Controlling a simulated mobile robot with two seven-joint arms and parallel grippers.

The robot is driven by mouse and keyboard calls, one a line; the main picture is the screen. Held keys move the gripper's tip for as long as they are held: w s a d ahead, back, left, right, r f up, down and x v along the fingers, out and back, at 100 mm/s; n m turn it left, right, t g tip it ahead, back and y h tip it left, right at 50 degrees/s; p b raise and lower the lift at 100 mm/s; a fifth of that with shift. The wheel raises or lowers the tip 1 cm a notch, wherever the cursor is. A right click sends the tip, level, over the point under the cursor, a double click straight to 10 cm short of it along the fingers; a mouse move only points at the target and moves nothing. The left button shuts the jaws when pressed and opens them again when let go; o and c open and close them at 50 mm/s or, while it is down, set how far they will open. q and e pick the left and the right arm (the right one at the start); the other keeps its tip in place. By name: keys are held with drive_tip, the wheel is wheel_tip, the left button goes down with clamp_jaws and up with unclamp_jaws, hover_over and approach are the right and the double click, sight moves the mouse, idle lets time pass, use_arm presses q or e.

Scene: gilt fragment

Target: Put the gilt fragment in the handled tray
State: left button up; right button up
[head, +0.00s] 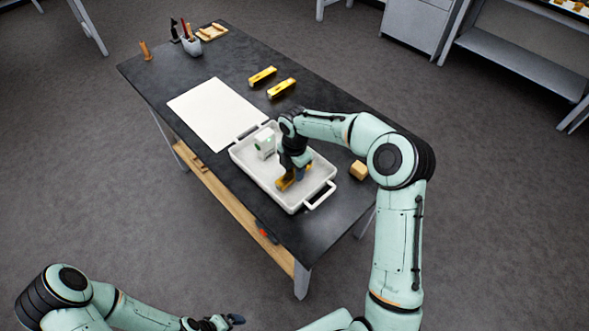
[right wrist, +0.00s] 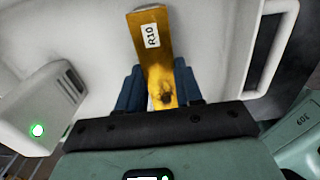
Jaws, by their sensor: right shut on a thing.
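The gilt fragment (head: 285,184) is a gold, flat-sided piece; in the right wrist view the fragment (right wrist: 150,38) has a white "R10" label and a dark stain. My right gripper (head: 299,175) reaches down into the white handled tray (head: 292,207), its blue fingers (right wrist: 158,88) shut on the fragment's near part. The fragment is within the tray walls, low over the floor; I cannot tell whether it touches. The tray's handle (right wrist: 272,50) is at the right in the wrist view. My left gripper (head: 236,320) is at the bottom, away from the table; its opening is unclear.
A white device (head: 264,141) with a green light stands in the tray's far part. A white sheet (head: 214,112), two yellow bars (head: 262,76) (head: 281,88), a tan block (head: 358,170) and a tool cup (head: 191,46) are on the dark table. Its far middle is clear.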

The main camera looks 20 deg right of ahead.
drive_tip(key=shift+w+f, duration=0.1)
drive_tip(key=shift+f, duration=0.05)
drive_tip(key=o, duration=1)
drive_tip(key=shift+o, duration=0.2)
use_arm(q)
drive_tip(key=shift+w+r+p, duration=0.65)
drive_tip(key=shift+w+r, duration=0.2)
drive_tip(key=shift+w, duration=0.2)
use_arm(e)
wheel_tip(320, 180, up, 12)
